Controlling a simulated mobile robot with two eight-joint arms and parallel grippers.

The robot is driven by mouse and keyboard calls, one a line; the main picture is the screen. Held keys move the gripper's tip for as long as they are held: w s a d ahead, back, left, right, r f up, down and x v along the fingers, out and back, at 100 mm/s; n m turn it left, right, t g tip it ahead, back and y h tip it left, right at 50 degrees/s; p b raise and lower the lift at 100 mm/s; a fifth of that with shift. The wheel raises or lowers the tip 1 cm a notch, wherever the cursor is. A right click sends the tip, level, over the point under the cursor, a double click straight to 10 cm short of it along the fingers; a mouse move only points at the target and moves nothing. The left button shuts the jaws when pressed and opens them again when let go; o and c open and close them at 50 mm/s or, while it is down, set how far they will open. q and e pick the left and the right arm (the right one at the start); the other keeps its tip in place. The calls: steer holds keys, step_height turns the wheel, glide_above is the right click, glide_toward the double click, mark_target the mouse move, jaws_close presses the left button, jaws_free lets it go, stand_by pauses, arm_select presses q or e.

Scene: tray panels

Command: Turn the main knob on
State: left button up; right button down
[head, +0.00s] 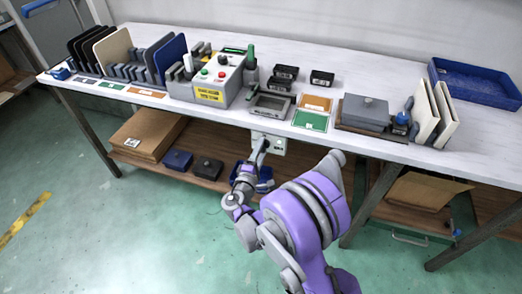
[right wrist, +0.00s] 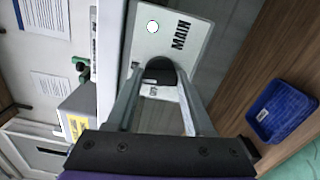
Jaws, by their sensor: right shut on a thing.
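The main knob is a dark round knob (right wrist: 158,70) on a light grey panel (right wrist: 160,40) marked MAIN. In the head view the panel (head: 278,147) hangs under the front edge of the bench. My right gripper (right wrist: 158,78) is shut on the knob, with a finger on each side of it. In the head view my right gripper (head: 260,146) reaches the panel from below and hides the knob. A small white round spot (right wrist: 152,27) shows on the panel beside the lettering. The knob's pointing direction is hard to tell. My left gripper is not in view.
The white bench top (head: 225,118) lies just above the panel. On it stands a control box (head: 207,82) with buttons. A lower wooden shelf (head: 160,171) carries a cardboard box (head: 147,134) and a blue bin (right wrist: 282,112). The floor in front is clear.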

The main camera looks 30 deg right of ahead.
steer(key=shift+m, duration=0.8)
steer(key=shift+c, duration=1.4)
jaws_free()
steer(key=v, duration=1.1)
steer(key=shift+p, duration=0.4)
